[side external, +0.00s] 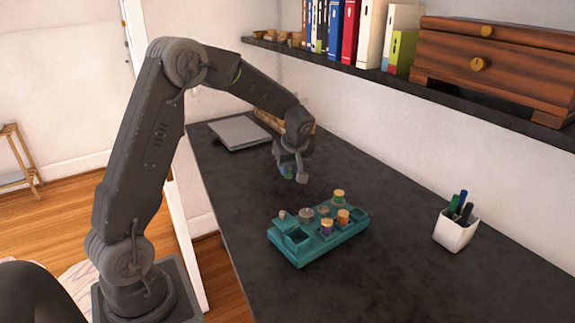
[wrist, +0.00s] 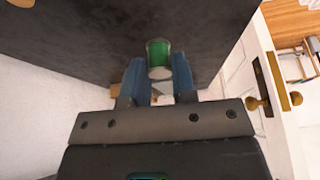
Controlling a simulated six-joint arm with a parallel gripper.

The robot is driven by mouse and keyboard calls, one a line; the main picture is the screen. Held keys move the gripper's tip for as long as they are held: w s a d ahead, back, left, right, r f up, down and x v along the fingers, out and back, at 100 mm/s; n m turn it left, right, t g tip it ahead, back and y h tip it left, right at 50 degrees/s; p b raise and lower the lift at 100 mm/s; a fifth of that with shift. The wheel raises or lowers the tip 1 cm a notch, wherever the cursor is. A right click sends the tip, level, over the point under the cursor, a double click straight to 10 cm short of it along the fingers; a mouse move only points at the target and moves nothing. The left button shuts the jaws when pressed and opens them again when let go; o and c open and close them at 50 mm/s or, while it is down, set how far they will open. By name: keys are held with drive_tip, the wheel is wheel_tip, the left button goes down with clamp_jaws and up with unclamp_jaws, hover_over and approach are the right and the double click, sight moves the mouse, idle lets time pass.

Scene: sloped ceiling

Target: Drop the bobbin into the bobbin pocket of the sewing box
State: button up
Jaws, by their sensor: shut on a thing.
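The bobbin (wrist: 159,52) is green with a pale end and sits between the two fingers of my gripper (wrist: 158,66) in the wrist view. In the side external view my gripper (side external: 291,173) is shut on it and holds it above the dark table, behind the sewing box; the bobbin is small and partly hidden by the fingers there. The teal sewing box (side external: 303,259) lies on the table, apart from my gripper. Several spools and small grey parts stand in it, with purple, orange and yellow-green among the colours. A square pocket at its left end (side external: 296,238) looks empty.
A white pen cup (side external: 455,232) stands right of the box. A closed grey laptop-like slab (side external: 240,132) and a basket-like item (side external: 268,118) lie at the far end. A wall shelf (side external: 400,78) with books and a wooden chest overhangs the back. The table around the box is clear.

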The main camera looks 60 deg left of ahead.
drive_tip(key=s+d+r, duration=0.1)
drive_tip(key=s+d, duration=0.2)
drive_tip(key=d, duration=0.5)
drive_tip(key=s+d+r, duration=0.1)
drive_tip(key=s+d, duration=0.2)
drive_tip(key=d, duration=0.5)
drive_tip(key=shift+d+f, duration=0.2)
drive_tip(key=shift+f, duration=2.55)
drive_tip(key=o, duration=1)
drive_tip(key=shift+r, duration=0.1)
drive_tip(key=v, duration=1.3)
drive_tip(key=shift+d+r, duration=0.15)
drive_tip(key=shift+r, duration=0.15)
